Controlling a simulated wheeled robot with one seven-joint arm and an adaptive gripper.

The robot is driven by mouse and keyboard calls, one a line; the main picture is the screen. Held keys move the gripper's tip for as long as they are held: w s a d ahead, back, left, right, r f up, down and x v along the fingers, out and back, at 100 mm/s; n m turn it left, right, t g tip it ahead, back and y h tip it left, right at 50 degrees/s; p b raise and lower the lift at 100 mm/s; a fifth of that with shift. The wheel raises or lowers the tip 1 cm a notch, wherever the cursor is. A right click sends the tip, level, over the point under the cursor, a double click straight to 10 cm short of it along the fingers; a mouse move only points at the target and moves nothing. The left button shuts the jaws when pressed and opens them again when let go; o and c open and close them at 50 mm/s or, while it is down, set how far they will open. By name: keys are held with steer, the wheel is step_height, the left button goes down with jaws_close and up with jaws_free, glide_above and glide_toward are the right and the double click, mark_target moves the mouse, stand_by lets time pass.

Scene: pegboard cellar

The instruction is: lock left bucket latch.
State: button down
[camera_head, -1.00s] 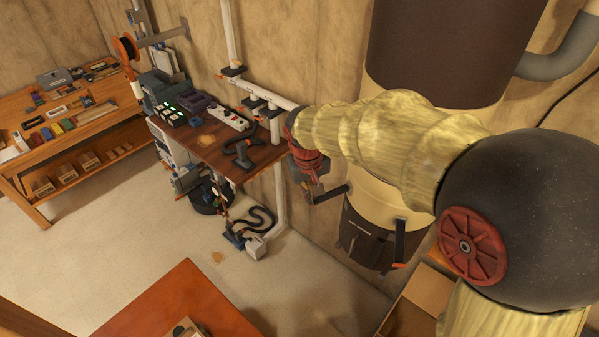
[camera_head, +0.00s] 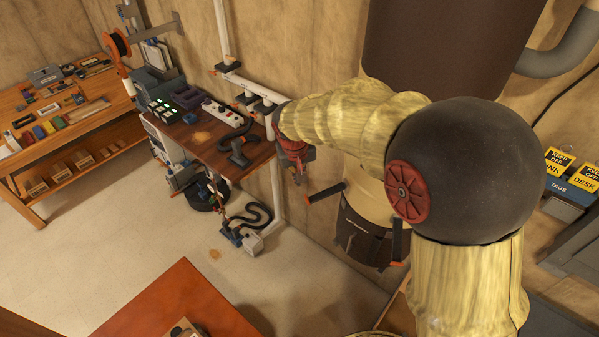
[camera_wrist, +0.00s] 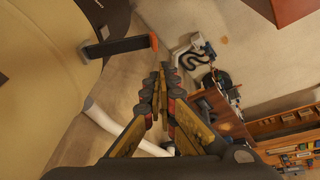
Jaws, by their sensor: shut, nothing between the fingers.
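The dust collector's black bucket (camera_head: 362,238) sits under a cream drum (camera_head: 362,203). The left latch (camera_head: 325,192) is a black handle with an orange end, sticking out to the left and tilted. It also shows in the wrist view (camera_wrist: 118,47), reaching across from the drum. The right latch (camera_head: 397,243) hangs almost upright against the bucket's side. My gripper (camera_head: 298,178) is small and partly hidden beyond my forearm, left of the left latch. In the wrist view my gripper (camera_wrist: 163,72) has its fingers together and empty, apart from the latch's orange end.
A hose and tool (camera_head: 240,232) lie on the floor. A red-brown table (camera_head: 180,300) is in front. Open floor lies between.

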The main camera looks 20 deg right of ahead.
mark_target(324, 192)
steer(key=x, duration=0.3)
steer(key=p+x, duration=0.1)
steer(key=x, duration=0.2)
steer(key=s+d+x, duration=0.1)
steer(key=x, duration=0.2)
steer(key=shift+f+p, duration=0.3)
steer(key=shift+f, duration=0.1)
